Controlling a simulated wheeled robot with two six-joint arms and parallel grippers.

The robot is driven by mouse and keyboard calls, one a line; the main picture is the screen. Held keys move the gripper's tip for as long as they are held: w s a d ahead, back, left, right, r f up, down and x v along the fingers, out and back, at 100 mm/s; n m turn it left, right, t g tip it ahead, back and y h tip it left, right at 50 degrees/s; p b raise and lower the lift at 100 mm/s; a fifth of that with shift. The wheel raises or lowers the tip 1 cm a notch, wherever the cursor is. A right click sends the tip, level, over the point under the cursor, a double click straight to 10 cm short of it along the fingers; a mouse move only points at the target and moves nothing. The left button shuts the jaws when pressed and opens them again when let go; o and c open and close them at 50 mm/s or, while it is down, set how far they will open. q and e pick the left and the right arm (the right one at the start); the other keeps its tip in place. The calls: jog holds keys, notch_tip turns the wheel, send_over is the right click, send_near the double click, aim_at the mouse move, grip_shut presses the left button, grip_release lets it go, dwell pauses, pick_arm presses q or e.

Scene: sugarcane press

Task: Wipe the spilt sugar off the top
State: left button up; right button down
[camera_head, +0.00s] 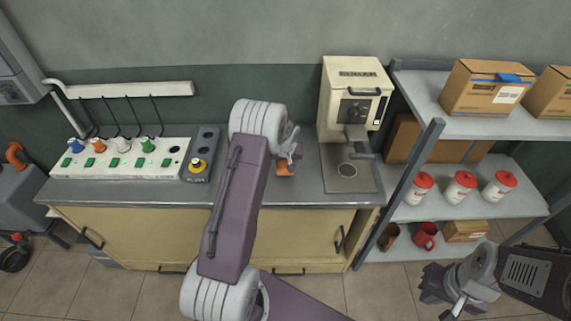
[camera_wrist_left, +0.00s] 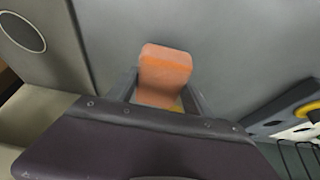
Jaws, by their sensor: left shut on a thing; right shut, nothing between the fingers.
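My left gripper (camera_head: 288,160) reaches over the grey counter top (camera_head: 230,190) and is shut on an orange sponge-like block (camera_head: 286,169). In the left wrist view the orange block (camera_wrist_left: 165,72) sits between the two fingers, low over or against the grey surface; I cannot tell whether it touches. No sugar can be made out on the visible part of the top; my left arm covers part of it. My right gripper (camera_head: 463,299) is shut and empty, low at the right in front of the shelf.
The cream press (camera_head: 352,100) stands on the counter right of my left gripper, with a round drain plate below it. A white panel with colored knobs (camera_head: 120,158) and a dark block with a yellow knob (camera_head: 200,155) stand at the left. A shelf (camera_head: 460,207) with jars and boxes is at the right.

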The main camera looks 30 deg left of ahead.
pick_arm(q)
jog(key=r+p, duration=0.1)
jog(key=r, duration=0.1)
jog(key=shift+w+d+r+p, duration=0.15)
jog(key=shift+d+r+p, duration=0.05)
jog(key=shift+r+p, duration=0.2)
jog(key=shift+a+r+p, duration=0.1)
jog(key=shift+r+p, duration=0.3)
jog(key=shift+r, duration=0.3)
